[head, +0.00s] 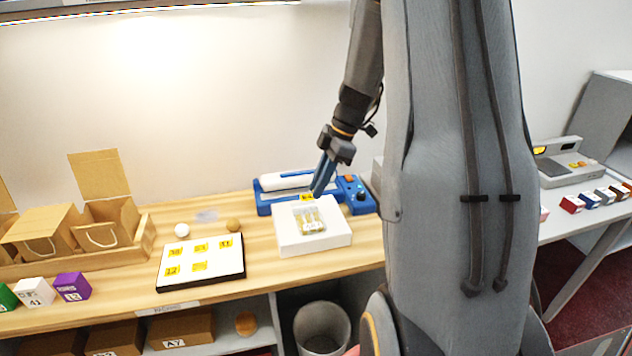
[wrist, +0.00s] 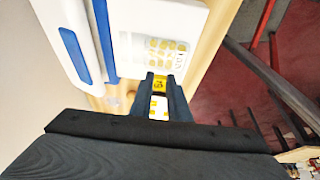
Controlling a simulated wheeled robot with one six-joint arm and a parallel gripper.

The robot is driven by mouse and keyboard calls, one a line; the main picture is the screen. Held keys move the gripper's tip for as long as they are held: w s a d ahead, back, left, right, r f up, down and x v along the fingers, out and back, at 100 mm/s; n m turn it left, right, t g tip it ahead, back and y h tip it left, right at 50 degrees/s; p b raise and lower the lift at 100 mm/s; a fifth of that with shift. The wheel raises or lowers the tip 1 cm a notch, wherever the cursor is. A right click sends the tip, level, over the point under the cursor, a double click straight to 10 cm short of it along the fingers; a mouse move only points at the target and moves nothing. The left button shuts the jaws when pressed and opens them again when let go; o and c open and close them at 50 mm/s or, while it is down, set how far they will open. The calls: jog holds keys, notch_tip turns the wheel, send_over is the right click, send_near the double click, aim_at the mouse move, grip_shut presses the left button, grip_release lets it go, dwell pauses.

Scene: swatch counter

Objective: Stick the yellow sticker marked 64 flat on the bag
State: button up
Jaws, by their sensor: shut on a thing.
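My gripper (head: 317,189) is shut on a yellow sticker (head: 307,197), held just above and behind the bag. In the wrist view the sticker (wrist: 159,83) is between the fingertips; its dark marking is too small to read surely. The clear bag (head: 311,221) with pale yellowish pieces and a white label lies on a white block (head: 338,236). In the wrist view the bag (wrist: 166,53) is beyond the fingertips, apart from the sticker.
A blue and white sealer (head: 265,199) stands directly behind the block. A white sheet (head: 222,275) with several yellow stickers lies to the left. Cardboard boxes (head: 100,212) and small cubes (head: 72,286) are farther left. A bin (head: 322,325) stands below the counter.

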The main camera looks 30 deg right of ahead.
jog(key=shift+f+b, duration=1.75)
jog(key=shift+f, duration=1.3)
jog(key=shift+f+b, duration=0.35)
grip_shut()
jog(key=shift+o, duration=2)
grip_release()
jog(key=w+a+p+v, duration=0.1)
jog(key=v, duration=1.1)
jog(key=shift+s+a+r, duration=0.25)
jog(key=shift+s+r, duration=0.05)
jog(key=shift+r, duration=0.25)
